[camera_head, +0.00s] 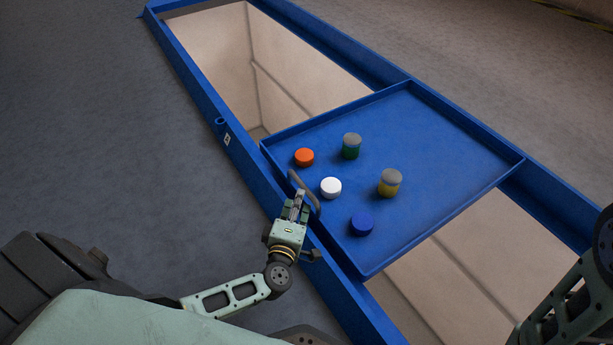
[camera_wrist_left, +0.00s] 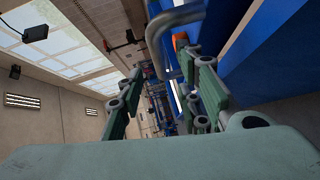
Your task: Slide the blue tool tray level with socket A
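The blue tool tray (camera_head: 450,150) lies across the blue frame over the pit. A grey handle (camera_head: 308,193) stands on its left edge; it also shows in the left wrist view (camera_wrist_left: 186,50). Socket A (camera_head: 220,121) is a small blue ring on the left rail, with a white "A" label (camera_head: 227,139) beside it. It lies farther up the rail than the handle and just beyond the tray's upper left corner. My left gripper (camera_head: 298,200) is at the handle. Its fingers are apart in the wrist view (camera_wrist_left: 160,98), with the handle close to the right-hand finger. My right gripper is out of view.
On the tray stand orange (camera_head: 304,158), white (camera_head: 331,188) and blue (camera_head: 362,224) round pieces, and grey-topped green (camera_head: 351,147) and yellow (camera_head: 390,183) ones. The pit (camera_head: 285,65) is open on both sides of the tray. Grey floor (camera_head: 110,130) lies clear at left.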

